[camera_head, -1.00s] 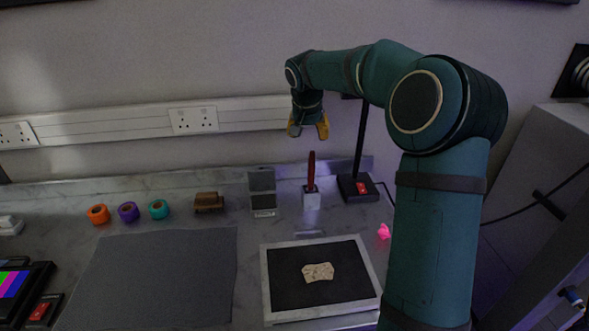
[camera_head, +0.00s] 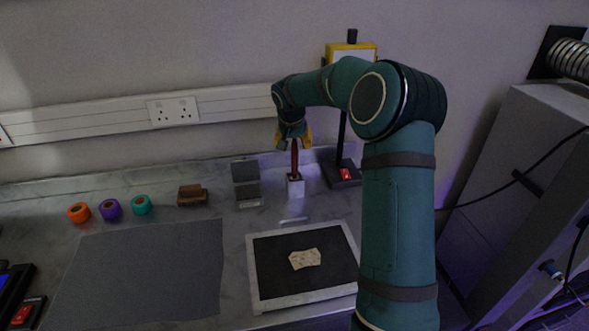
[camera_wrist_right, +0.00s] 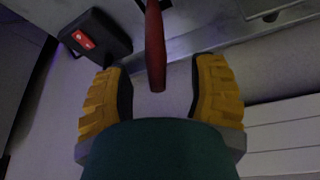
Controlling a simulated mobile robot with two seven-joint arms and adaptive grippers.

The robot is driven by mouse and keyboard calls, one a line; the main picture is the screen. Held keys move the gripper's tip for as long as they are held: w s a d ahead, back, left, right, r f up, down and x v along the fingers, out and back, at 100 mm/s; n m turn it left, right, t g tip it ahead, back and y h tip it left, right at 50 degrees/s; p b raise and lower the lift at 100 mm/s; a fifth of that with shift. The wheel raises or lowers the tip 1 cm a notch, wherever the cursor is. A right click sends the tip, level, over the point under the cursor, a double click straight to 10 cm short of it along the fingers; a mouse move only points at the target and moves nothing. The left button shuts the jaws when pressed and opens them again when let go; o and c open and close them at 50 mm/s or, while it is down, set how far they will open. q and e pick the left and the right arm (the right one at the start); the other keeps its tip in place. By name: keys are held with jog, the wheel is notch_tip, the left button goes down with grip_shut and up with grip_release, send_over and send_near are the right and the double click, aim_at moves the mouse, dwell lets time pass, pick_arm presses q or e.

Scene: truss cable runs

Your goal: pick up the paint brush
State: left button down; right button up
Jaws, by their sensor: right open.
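The paint brush (camera_head: 294,160) shows as a dark red handle standing upright in a small white holder (camera_head: 295,187) at the back of the counter. My right gripper (camera_head: 294,143) is above the holder, pointing down, with its yellow fingers at the handle's upper part. In the right wrist view the red handle (camera_wrist_right: 155,50) reaches between the two open yellow fingers (camera_wrist_right: 160,88), with a gap visible on both sides. The lower end of the brush is hidden in the holder. My left gripper is not in view.
A black lamp base with a red switch (camera_head: 345,174) and its post stand just right of the holder. A grey panel stand (camera_head: 246,180) is to the left. A framed black tray (camera_head: 255,275) with a beige fragment (camera_head: 305,259) lies in front. Tape rolls (camera_head: 110,208) sit further left.

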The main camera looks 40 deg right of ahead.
aim_at(295, 168)
jog(key=x, duration=0.3)
jog(key=shift+d+f, duration=0.15)
jog(key=shift+s, duration=0.1)
grip_shut()
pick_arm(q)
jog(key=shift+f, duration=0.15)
